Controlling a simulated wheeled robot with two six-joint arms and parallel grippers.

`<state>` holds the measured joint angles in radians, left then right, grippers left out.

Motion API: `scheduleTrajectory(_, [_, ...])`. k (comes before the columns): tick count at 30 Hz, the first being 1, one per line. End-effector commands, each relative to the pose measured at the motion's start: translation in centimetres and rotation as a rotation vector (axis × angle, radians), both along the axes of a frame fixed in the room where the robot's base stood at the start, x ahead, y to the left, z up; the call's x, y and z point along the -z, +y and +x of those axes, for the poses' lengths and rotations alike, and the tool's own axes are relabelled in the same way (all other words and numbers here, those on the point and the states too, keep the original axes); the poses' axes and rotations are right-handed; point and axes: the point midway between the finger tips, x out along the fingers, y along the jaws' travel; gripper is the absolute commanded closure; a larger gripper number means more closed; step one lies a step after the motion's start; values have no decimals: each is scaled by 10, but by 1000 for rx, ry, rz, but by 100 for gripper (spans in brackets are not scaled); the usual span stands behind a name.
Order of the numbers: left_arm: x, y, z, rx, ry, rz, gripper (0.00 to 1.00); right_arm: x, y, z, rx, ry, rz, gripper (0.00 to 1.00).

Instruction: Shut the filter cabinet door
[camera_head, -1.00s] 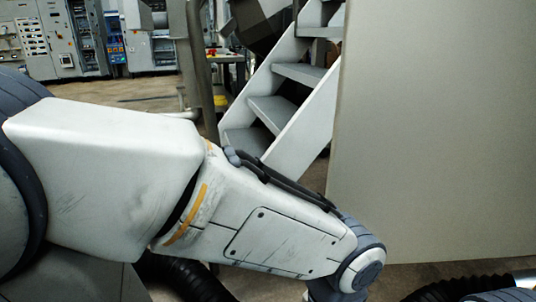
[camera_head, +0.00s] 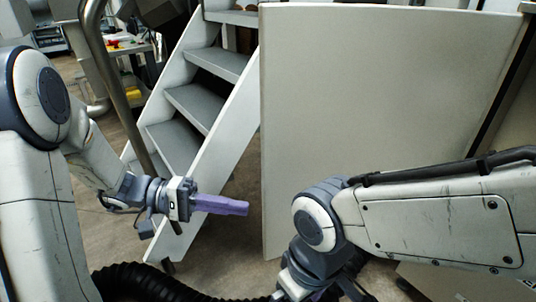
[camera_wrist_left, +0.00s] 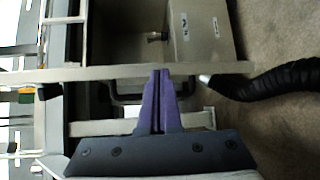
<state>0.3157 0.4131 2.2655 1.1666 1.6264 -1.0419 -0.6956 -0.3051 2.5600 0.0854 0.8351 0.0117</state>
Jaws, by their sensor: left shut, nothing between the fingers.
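The filter cabinet door (camera_head: 380,110) is a large pale grey panel filling the right half of the head view. It stands open, with a dark gap along its right side. Its free left edge is upright beside the stairs. My left gripper (camera_head: 247,208) is shut and empty, its purple fingers pointing right, just left of that edge in the picture. I cannot tell whether it touches. The shut fingers also show in the left wrist view (camera_wrist_left: 160,75), against a pale bar I cannot identify. My right arm crosses in front of the door's lower part; its gripper is hidden or below the frame.
Grey metal stairs (camera_head: 195,105) stand behind my left gripper. A black corrugated hose (camera_head: 150,285) lies on the floor at the bottom. The left wrist view shows a grey labelled box (camera_wrist_left: 205,30) and a black hose (camera_wrist_left: 275,82).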

Motion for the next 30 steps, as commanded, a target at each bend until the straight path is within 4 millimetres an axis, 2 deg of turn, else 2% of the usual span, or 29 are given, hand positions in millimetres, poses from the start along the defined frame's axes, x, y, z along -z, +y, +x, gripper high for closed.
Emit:
scheduleTrajectory(1, [-14, 12, 14, -63, -31, -54, 100, -11, 1, -1, -4, -1, 3, 0])
scheduleTrajectory(3, [-21, 22, 27, -119, -75, -103, 100, -14, 1, -1, -8, -1, 5, 0])
scheduleTrajectory(6, [-22, 22, 34, -150, -104, -128, 100, -12, 1, -1, -10, -1, 7, 0])
scheduleTrajectory(21, [-21, -59, 39, -146, -104, -125, 100, 9, 1, -1, -9, 0, 7, 0])
scheduleTrajectory(25, [-22, -69, 40, -147, -103, -126, 100, 11, 1, -1, -9, 0, 7, 0])
scheduleTrajectory(30, [-22, -72, 41, -150, -103, -126, 100, 11, 1, -1, -9, 0, 7, 0])
